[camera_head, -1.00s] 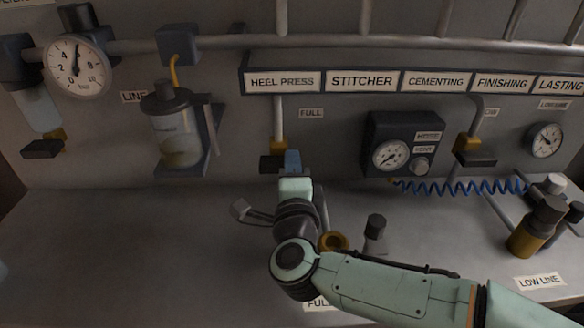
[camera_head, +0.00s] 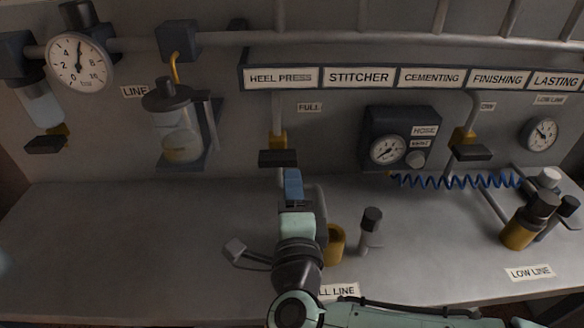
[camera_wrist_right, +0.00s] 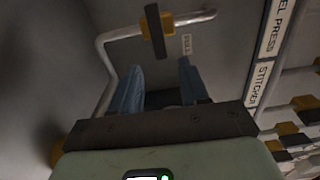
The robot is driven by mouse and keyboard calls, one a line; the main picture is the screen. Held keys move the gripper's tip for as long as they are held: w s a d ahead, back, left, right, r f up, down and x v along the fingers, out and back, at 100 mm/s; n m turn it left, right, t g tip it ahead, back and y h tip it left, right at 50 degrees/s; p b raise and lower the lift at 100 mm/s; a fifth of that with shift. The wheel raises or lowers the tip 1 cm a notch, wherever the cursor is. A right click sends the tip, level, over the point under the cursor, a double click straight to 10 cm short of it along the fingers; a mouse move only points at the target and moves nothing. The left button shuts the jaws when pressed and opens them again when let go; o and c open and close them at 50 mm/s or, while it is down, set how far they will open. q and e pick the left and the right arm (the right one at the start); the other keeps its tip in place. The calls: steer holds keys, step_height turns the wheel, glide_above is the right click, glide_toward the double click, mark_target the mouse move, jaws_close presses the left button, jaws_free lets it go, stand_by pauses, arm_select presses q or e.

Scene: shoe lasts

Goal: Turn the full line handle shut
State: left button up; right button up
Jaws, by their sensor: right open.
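The full line handle (camera_head: 278,158) is a dark bar on a yellow valve body (camera_head: 279,139), on the vertical pipe under the FULL label (camera_head: 310,107). The bar lies across its pipe. In the right wrist view the handle (camera_wrist_right: 154,30) also sits crosswise on the pipe, beyond the fingertips. My right gripper (camera_head: 292,184) is below the handle in the head view, apart from it. In the right wrist view its two blue fingers (camera_wrist_right: 160,78) are spread with nothing held between them. My left gripper is not in view.
A yellow cup-like part (camera_head: 335,245) and a dark-capped post (camera_head: 371,230) stand close right of my arm. The left bench is clear.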

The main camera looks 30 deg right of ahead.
steer(key=v, duration=0.5)
steer(key=shift+p, duration=0.3)
